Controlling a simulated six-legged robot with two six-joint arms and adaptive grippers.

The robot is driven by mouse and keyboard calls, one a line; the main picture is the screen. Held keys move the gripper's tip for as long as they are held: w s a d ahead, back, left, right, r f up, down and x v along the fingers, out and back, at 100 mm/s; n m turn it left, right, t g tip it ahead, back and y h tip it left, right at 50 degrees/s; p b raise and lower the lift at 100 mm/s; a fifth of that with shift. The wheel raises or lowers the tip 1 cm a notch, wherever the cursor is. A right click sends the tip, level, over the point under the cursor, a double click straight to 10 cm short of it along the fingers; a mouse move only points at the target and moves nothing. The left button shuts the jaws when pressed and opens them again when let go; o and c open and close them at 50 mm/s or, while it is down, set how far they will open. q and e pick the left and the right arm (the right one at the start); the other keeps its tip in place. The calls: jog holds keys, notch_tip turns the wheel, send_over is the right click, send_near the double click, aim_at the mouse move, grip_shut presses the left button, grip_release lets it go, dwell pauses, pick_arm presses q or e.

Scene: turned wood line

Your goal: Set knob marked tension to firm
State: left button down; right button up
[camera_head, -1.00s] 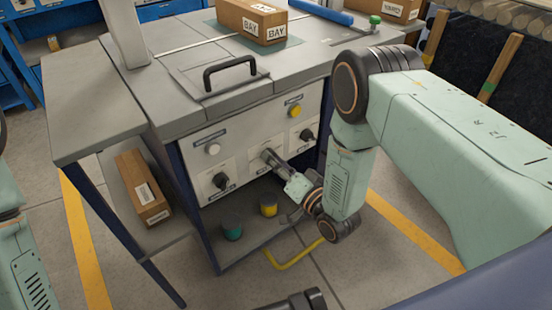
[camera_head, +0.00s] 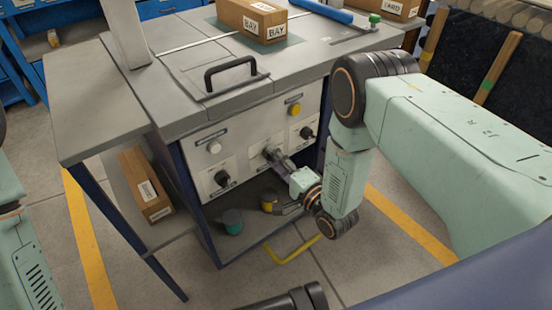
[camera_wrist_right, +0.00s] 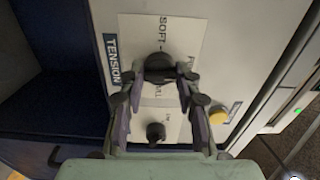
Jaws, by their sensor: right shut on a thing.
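The tension knob (camera_wrist_right: 159,66) is a black dial knob on a pale plate, beside the blue TENSION label (camera_wrist_right: 112,60) in the right wrist view. SOFT is readable on its scale; the other words are partly covered by my fingers. My right gripper (camera_wrist_right: 161,82) is shut on this knob, one finger on each side. The knob's pointer direction is unclear. In the head view my right gripper (camera_head: 277,160) reaches the middle of the cabinet's front panel (camera_head: 233,163), and its fingers largely hide the knob. My left arm shows at the left edge, but its gripper is out of view.
Two other black knobs (camera_head: 222,178) (camera_head: 306,132), a white button (camera_head: 214,147) and a yellow button (camera_head: 294,109) sit nearby on the panel. A handle (camera_head: 230,72) stands on top.

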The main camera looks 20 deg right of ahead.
dwell(0.4)
jog(key=o, duration=1.2)
jog(key=shift+c, duration=0.2)
jog(key=v, duration=1.2)
